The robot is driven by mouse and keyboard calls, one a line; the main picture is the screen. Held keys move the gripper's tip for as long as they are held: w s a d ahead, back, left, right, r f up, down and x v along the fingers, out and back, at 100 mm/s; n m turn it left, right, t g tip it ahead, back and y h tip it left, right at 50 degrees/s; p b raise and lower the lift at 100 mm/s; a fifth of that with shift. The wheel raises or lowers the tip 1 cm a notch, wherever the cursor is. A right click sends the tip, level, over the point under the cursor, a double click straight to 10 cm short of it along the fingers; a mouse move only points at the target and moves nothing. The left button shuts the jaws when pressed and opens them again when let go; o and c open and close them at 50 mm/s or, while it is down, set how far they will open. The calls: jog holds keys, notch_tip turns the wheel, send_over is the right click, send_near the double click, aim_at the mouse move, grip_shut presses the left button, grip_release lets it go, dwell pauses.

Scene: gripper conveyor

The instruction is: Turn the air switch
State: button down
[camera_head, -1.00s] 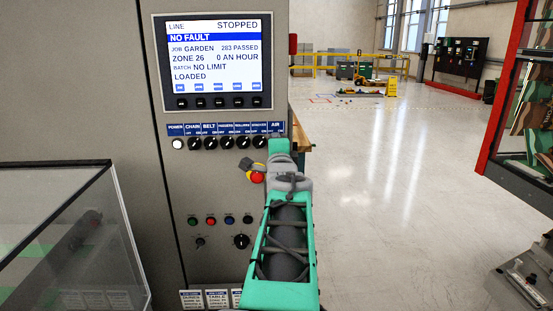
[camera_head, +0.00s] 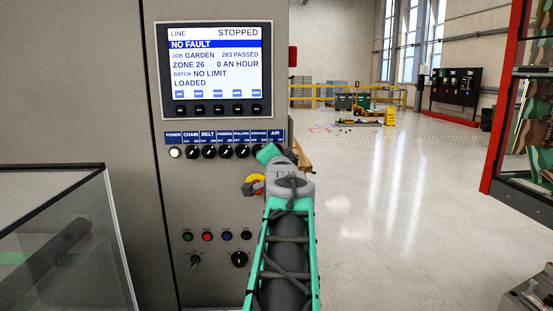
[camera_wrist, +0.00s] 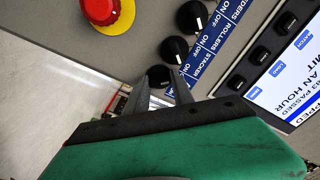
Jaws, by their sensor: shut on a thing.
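The air switch is a small black knob under the AIR label (camera_head: 275,135), at the right end of the switch row on the grey cabinet. In the head view my green gripper (camera_head: 270,153) covers it. In the wrist view the dark fingers of my gripper (camera_wrist: 162,92) stand on both sides of a black knob, the air switch (camera_wrist: 158,75), and are shut on it. The stacker switch (camera_wrist: 174,48) and rollers switch (camera_wrist: 192,16) show beside it. The air switch's pointer and setting are hidden.
A red stop button on a yellow ring (camera_wrist: 108,12) sits just below the row, close to my wrist. The screen (camera_head: 215,62) above reads STOPPED, NO FAULT. A glass-sided case (camera_head: 60,240) stands at left. The floor (camera_head: 400,200) at right is open.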

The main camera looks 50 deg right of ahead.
dwell(0.4)
jog(key=c, duration=1.1)
grip_release()
jog(key=shift+s+a, duration=0.1)
jog(key=v, duration=0.7)
jog(key=shift+s+a, duration=0.15)
jog(key=shift+a, duration=0.05)
